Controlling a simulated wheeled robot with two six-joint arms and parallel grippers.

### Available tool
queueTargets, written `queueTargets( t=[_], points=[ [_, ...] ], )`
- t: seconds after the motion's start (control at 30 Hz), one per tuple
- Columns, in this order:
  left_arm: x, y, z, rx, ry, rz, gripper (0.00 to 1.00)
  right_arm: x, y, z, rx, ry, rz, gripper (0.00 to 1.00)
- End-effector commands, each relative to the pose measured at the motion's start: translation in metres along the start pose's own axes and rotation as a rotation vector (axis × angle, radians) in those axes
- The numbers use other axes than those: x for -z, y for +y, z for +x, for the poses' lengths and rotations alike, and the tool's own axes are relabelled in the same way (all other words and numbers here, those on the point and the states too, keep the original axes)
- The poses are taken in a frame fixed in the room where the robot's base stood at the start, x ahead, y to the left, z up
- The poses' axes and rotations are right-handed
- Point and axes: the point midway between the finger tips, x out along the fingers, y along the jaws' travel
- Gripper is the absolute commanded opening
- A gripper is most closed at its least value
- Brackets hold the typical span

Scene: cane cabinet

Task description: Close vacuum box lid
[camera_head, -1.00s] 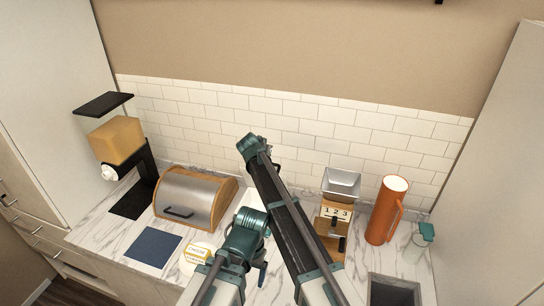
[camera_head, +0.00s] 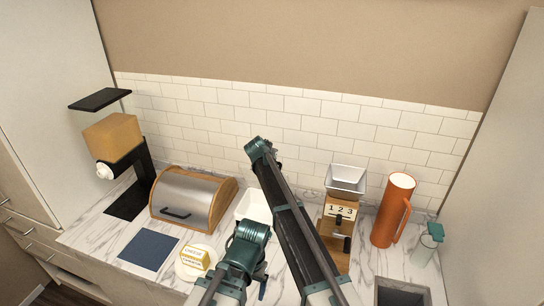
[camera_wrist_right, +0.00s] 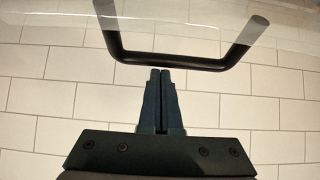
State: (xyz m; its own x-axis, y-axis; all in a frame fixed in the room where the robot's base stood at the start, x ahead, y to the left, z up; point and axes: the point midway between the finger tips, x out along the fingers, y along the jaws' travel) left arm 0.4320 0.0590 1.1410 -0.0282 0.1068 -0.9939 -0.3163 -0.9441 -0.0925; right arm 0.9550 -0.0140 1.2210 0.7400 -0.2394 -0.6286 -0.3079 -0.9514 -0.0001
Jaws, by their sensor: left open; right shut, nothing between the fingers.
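A white open-topped box (camera_head: 254,206) stands on the counter behind my left arm and is partly hidden by it. In the right wrist view, a clear panel (camera_wrist_right: 60,18), seemingly the box's lid, spans the top with a black bar handle (camera_wrist_right: 180,60). My right gripper (camera_wrist_right: 160,72) is shut and empty, its tips close to the handle's bar; contact cannot be told. The right gripper is not visible in the head view. My left gripper (camera_head: 262,283) is open, low over the counter front, in front of the box.
A bread box (camera_head: 194,196) and a dispenser (camera_head: 112,138) stand left. A round cheese container (camera_head: 196,262) sits near my left arm. A wooden grinder (camera_head: 338,228), an orange pitcher (camera_head: 393,210) and a glass bottle (camera_head: 427,242) stand right, behind a sink (camera_head: 402,292).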

Motion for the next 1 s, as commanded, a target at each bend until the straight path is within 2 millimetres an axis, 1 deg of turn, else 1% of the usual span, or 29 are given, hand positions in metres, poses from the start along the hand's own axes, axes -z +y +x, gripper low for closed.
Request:
queueTargets(
  t=[0.03,0.13,0.57,0.87,1.0],
  points=[
    [0.000,0.000,0.002,0.000,0.000,0.000,0.86,-0.007,0.002,-0.006,0.000,0.000,0.000,0.00],
    [0.000,0.000,0.003,0.000,0.000,0.000,0.86,-0.011,0.001,-0.010,0.000,0.000,0.001,0.00],
    [0.000,0.001,0.005,0.000,0.000,0.000,0.86,-0.013,0.001,-0.011,-0.001,0.006,0.000,0.00],
    [0.001,0.002,0.022,0.000,0.001,-0.002,0.86,-0.026,0.003,-0.019,-0.003,0.081,0.000,0.00],
    [0.002,0.003,0.034,0.000,0.001,-0.002,0.86,-0.030,0.009,-0.020,-0.003,0.132,0.001,0.00]
  ],
)
